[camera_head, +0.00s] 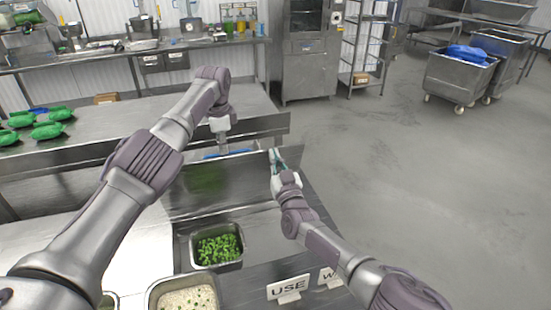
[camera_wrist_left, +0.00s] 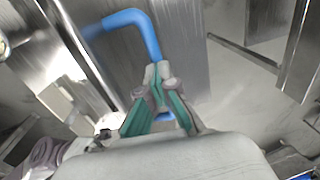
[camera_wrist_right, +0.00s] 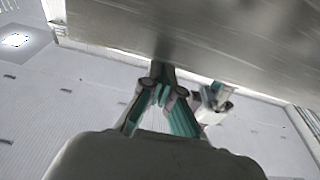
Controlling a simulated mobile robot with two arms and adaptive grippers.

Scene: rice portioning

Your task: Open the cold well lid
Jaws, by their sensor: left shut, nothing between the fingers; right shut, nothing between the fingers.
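The cold well lid (camera_head: 240,178) is a shiny steel panel with a blue bar handle (camera_head: 236,152) on its far side. It looks tilted up, with a green reflection on its face. My left gripper (camera_head: 222,146) is shut at the handle, its tips partly hidden in the head view. In the left wrist view the handle (camera_wrist_left: 128,18) bends down to the shut fingertips (camera_wrist_left: 158,72). My right gripper (camera_head: 273,156) is shut at the lid's right edge. In the right wrist view its tips (camera_wrist_right: 160,70) are close beneath a steel panel (camera_wrist_right: 190,30); contact is unclear.
A pan of green pieces (camera_head: 218,230) and a pan of rice (camera_head: 187,287) sit in front of the lid. Small white signs (camera_head: 287,289) stand at front right. Green bags (camera_head: 46,131) lie on the left counter.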

